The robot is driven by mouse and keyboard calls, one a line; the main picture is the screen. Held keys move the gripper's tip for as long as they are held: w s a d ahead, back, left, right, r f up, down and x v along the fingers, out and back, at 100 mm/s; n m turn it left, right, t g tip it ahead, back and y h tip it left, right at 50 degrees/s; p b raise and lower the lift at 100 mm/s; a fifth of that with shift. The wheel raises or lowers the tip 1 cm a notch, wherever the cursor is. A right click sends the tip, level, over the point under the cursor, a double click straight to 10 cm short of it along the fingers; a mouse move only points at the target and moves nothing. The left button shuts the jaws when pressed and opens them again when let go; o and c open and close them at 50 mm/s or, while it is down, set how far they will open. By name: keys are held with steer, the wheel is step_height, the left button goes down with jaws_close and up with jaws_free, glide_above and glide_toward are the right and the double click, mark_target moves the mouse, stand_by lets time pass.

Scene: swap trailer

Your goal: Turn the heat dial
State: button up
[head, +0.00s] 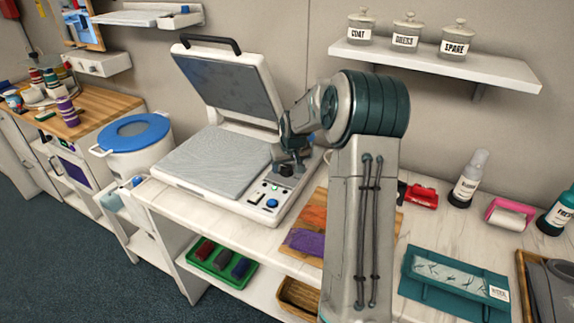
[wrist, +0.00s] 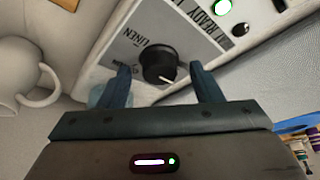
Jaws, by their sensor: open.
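The heat dial (wrist: 160,63) is a round black knob with a white pointer line, on the pale control panel of the press (head: 230,160). Printed words, one reading LINEN, stand around it in the wrist view. In the head view the dial (head: 286,169) is small and partly covered by my gripper (head: 290,158). In the wrist view my gripper (wrist: 162,80) is open, with one blue finger on each side of the dial. Gaps show between the fingers and the knob. The press lid stands raised at the back.
A green light (wrist: 222,5) and a small black knob (wrist: 240,29) sit farther along the panel. A white mug (wrist: 25,75) shows at the wrist view's left. A red item (head: 420,196) and a spray bottle (head: 468,180) stand on the counter to the right.

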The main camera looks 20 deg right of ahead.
steer(key=c, duration=1)
steer(key=shift+f+m+b, duration=0.1)
steer(key=shift+m+b, duration=0.2)
steer(key=shift+b, duration=0.15)
steer(key=shift+w+a+f+m+h+b, duration=0.15)
steer(key=shift+m+h+b, duration=0.25)
steer(key=shift+m+b, duration=0.6)
steer(key=shift+a+m+g+h+b, duration=0.1)
steer(key=shift+m+g+h+b, duration=0.3)
steer(key=shift+m+b, duration=0.85)
steer(key=m+h+b, duration=0.1)
steer(key=m, duration=0.2)
steer(key=shift+r+g, duration=0.2)
steer(key=shift+g, duration=0.2)
steer(key=shift+m+g+h+b, duration=0.35)
steer(key=shift+m+g, duration=0.25)
steer(key=shift+m, duration=1.15)
